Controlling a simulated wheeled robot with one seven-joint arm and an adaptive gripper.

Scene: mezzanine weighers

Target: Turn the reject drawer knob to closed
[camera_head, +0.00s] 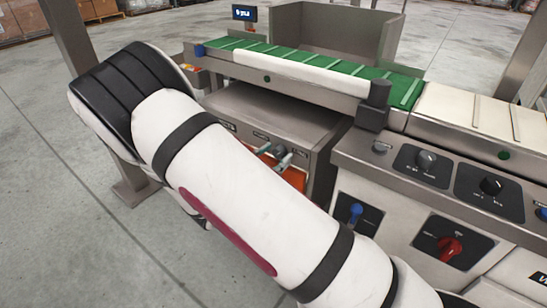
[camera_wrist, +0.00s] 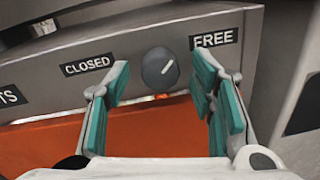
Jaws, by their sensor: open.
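The reject drawer knob (camera_wrist: 160,68) is a dark grey round knob on a grey metal panel, between a CLOSED label (camera_wrist: 88,65) on the left and a FREE label (camera_wrist: 214,39) on the right. Its white pointer line tilts up and right, towards FREE. My gripper (camera_wrist: 163,85) is open, its teal-padded fingers on either side of the knob in the picture, with no visible contact. In the head view my gripper (camera_head: 275,156) is in front of the panel under the conveyor, with the knob (camera_head: 279,150) partly behind it.
An orange surface (camera_wrist: 150,135) lies below the knob panel. A green conveyor belt (camera_head: 235,42) runs above it. To the right, a control cabinet carries a red switch (camera_head: 450,248), a blue knob (camera_head: 356,210) and black knobs. Open floor (camera_head: 50,200) lies at left.

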